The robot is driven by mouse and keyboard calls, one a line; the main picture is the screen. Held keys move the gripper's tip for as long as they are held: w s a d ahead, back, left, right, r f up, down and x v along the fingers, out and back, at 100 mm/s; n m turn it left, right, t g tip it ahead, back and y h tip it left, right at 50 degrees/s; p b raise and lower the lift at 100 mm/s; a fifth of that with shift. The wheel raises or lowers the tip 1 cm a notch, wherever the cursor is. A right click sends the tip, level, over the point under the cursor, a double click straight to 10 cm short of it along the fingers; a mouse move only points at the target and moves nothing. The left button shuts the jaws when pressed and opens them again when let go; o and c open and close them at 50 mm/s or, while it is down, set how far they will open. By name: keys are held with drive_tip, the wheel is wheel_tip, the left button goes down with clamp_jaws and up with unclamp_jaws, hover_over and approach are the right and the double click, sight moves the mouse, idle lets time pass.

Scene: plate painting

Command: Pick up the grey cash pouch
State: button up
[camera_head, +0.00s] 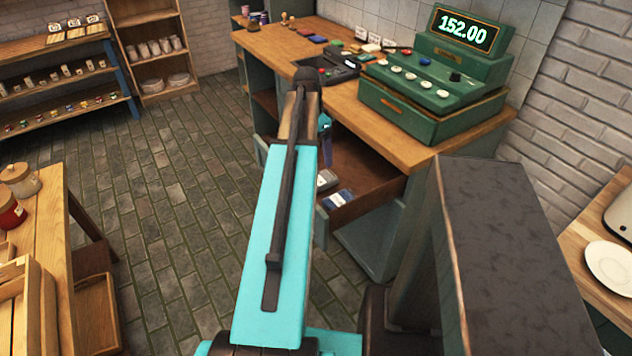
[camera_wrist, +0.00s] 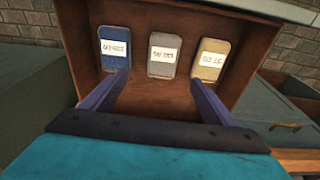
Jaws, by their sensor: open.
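The grey cash pouch (camera_wrist: 162,69) lies in an open wooden drawer, in the middle of a row of three pouches, with a white label on top. It also shows in the head view (camera_head: 325,180), just right of my arm. A blue pouch (camera_wrist: 115,60) lies left of it and a tan pouch (camera_wrist: 209,72) right of it in the wrist view. My gripper (camera_wrist: 155,98) is open and empty over the drawer. Its fingers are spread wide, pointing toward the row, and the grey pouch shows between their lines. In the head view my arm hides much of the gripper.
The drawer's wooden walls (camera_head: 371,203) surround the pouches. Above it is the counter top (camera_head: 405,150) with a green cash register (camera_head: 430,100) and a dark card terminal (camera_head: 330,72). A wooden table (camera_head: 38,225) stands at the left. The tiled floor between is clear.

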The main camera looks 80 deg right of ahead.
drive_tip(key=shift+w, duration=0.35)
drive_tip(key=p, duration=0.1)
hover_over(320, 178)
drive_tip(key=shift+w+a+f, duration=0.1)
drive_tip(key=shift+a+f, duration=0.1)
drive_tip(key=shift+f, duration=1.95)
drive_tip(key=shift+w+a+f, duration=0.1)
drive_tip(key=shift+a+f, duration=0.05)
drive_tip(key=shift+f, duration=1.95)
drive_tip(key=shift+f, duration=0.1)
drive_tip(key=shift+s+d+f+p, duration=0.15)
drive_tip(key=shift+f+p, duration=0.35)
drive_tip(key=shift+f, duration=0.75)
drive_tip(key=shift+s+d+f+p, duration=0.15)
drive_tip(key=shift+f+p, duration=0.35)
drive_tip(key=shift+f, duration=0.7)
drive_tip(key=shift+w, duration=0.1)
drive_tip(key=shift+c, duration=0.3)
drive_tip(key=c, duration=1.2)
drive_tip(key=shift+r, duration=0.15)
